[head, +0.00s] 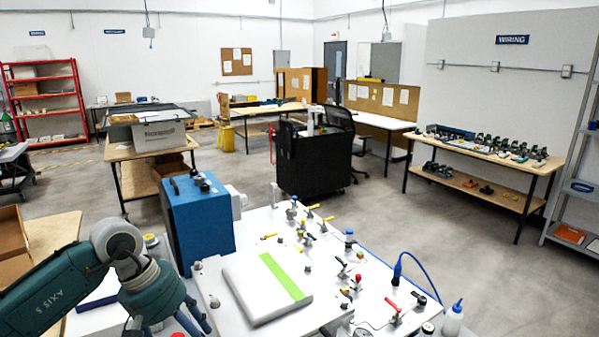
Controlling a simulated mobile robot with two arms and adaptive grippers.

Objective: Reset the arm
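My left arm, teal with grey joints, comes in from the lower left. Its gripper (172,326) is at the bottom edge of the head view, left of the white panel table (350,318). Blue finger parts point down and are cut off by the frame edge, so their opening and anything between them are hidden. My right arm and gripper do not show.
A white block with a green strip (262,286) lies just right of my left gripper. Several valves and fittings (343,268) stand on the panel. A blue box (198,222) stands behind the arm. A squeeze bottle (453,318) is at the lower right.

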